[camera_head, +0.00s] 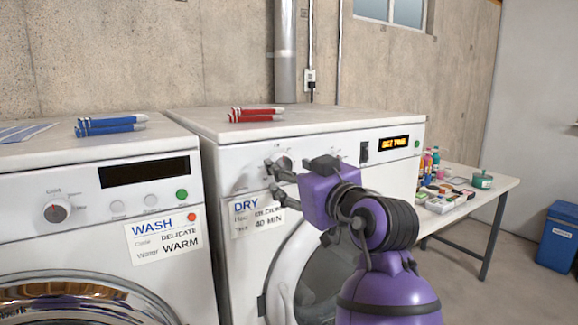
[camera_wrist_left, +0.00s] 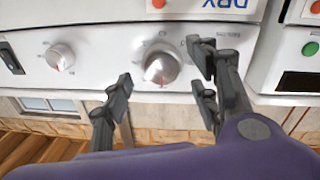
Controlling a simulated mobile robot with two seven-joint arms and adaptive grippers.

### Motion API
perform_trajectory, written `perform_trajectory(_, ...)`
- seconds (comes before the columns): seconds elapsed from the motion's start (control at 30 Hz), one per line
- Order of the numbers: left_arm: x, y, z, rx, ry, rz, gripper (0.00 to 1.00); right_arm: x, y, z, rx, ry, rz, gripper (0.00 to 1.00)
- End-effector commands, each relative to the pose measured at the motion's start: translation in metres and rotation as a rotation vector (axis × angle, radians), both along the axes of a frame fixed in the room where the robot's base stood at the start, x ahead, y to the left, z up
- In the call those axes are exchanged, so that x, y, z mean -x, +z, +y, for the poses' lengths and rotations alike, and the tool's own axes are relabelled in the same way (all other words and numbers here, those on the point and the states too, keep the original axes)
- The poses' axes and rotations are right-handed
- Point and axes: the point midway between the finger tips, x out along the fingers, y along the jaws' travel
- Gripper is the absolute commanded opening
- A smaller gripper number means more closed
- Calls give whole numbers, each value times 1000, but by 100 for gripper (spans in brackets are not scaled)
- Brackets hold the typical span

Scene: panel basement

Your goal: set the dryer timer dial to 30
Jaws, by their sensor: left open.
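The dryer (camera_head: 300,122) has a white control panel with two round dials. In the left wrist view, which is upside down, a silver dial (camera_wrist_left: 161,68) with a red mark lies between the fingers of my left gripper (camera_wrist_left: 160,88). The fingers are apart on either side of it, with no clear contact visible. A second, smaller dial (camera_wrist_left: 60,56) is to its left in that view. The lettering around the dials is too small to read. In the head view, my left gripper (camera_head: 281,180) is at the panel and hides much of the dials. My right gripper is not in view.
A DRY card (camera_head: 258,213) appears to read 40 MIN. An amber display (camera_head: 393,143) and black rocker switch (camera_head: 364,152) are farther right. The washer (camera_head: 90,155) stands left. A table (camera_head: 495,187) with small items is at right.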

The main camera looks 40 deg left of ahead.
Motion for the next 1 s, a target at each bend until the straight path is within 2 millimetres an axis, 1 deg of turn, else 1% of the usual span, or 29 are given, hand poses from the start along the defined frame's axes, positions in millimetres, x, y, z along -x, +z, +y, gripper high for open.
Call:
perform_trajectory(0.03, -3, 3, 7, -2, 1, -1, 55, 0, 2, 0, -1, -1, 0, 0)
perform_trajectory(0.2, -11, 1, 21, -1, 0, 0, 55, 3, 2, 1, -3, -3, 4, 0)
perform_trajectory(0.5, -13, 0, 24, -1, -2, 1, 55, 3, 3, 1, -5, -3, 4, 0)
perform_trajectory(0.53, -13, 0, 24, -1, -2, 1, 54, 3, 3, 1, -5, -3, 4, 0)
perform_trajectory(0.83, -13, 0, 23, 0, -3, 1, 14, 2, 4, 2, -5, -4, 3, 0)
perform_trajectory(1.0, -14, 0, 23, -3, -4, 8, 13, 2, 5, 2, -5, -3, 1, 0)
